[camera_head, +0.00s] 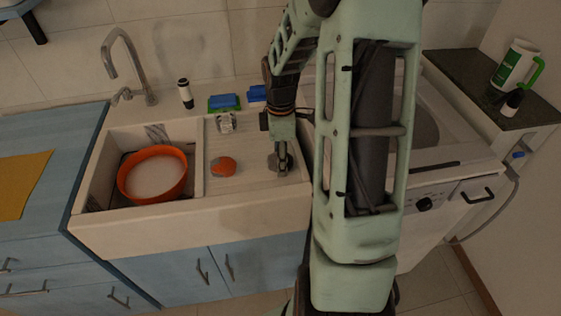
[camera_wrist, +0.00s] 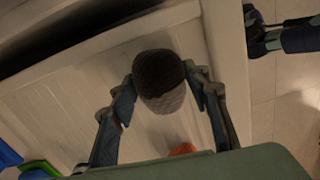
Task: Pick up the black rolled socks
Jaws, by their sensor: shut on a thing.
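The black rolled socks (camera_wrist: 158,72) show in the wrist view as a rounded bundle, dark at the top and greyer below. They sit between the two fingers of my gripper (camera_wrist: 160,84), one finger on each side. My gripper is shut on them. In the head view my gripper (camera_head: 281,158) points down over the right part of the sink's ribbed drainboard (camera_head: 240,188). There the socks are small and mostly hidden by the fingers. I cannot tell whether they touch the drainboard.
An orange-red round thing (camera_head: 223,167) lies left of my gripper. An orange bowl (camera_head: 153,175) stands in the sink basin. Blue sponges (camera_head: 224,101), a glass-like item (camera_head: 225,123) and a small bottle (camera_head: 185,93) stand behind. The tap (camera_head: 122,65) rises at the back left.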

